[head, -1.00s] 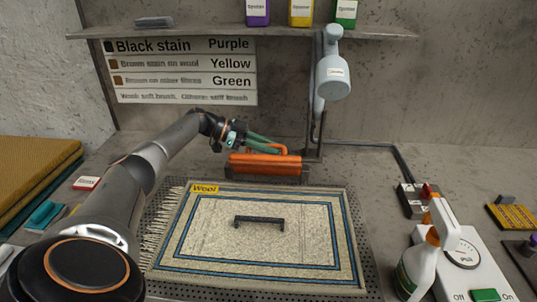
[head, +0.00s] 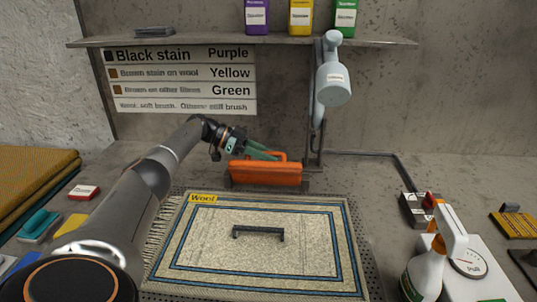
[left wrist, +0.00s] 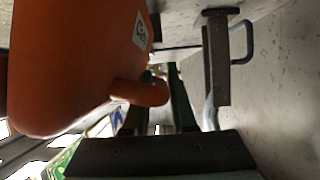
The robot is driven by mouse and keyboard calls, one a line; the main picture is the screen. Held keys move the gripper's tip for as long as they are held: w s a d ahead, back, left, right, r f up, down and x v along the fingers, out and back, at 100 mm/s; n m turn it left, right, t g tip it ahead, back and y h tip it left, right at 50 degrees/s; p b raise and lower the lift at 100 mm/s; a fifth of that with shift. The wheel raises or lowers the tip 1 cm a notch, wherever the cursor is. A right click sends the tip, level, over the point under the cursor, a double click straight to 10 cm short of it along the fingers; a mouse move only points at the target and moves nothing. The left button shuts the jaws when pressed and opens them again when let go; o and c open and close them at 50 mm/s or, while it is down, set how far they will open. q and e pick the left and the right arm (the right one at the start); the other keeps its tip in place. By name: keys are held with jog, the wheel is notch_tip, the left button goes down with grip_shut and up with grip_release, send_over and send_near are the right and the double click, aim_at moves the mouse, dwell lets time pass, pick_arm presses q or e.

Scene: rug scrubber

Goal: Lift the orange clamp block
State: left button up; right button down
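The orange clamp block (head: 265,174) sits behind the rug (head: 342,215), at its back edge, with a looped handle on top. In the left wrist view the block (left wrist: 75,55) fills the upper left, and its rounded handle end covers part of one green finger. My left gripper (head: 272,155) is at the handle, its green fingers reaching in from the left. The two fingers show a gap between them in the left wrist view (left wrist: 162,95); I see no firm hold on the handle. My right gripper is not in view.
A grey-blue spray head (head: 333,83) hangs above the block from an upright post. A dark bracket (head: 258,232) is on the rug. A spray bottle (head: 425,270) and a white dial unit (head: 475,285) stand at the right. A shelf (head: 230,41) spans the back wall.

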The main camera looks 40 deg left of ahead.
pick_arm(q)
jog(key=shift+o, duration=0.4)
jog(key=shift+a+r, duration=0.1)
jog(key=b+v, duration=0.1)
jog(key=v, duration=0.6)
jog(key=shift+s, duration=0.15)
jog(key=shift+a, duration=0.1)
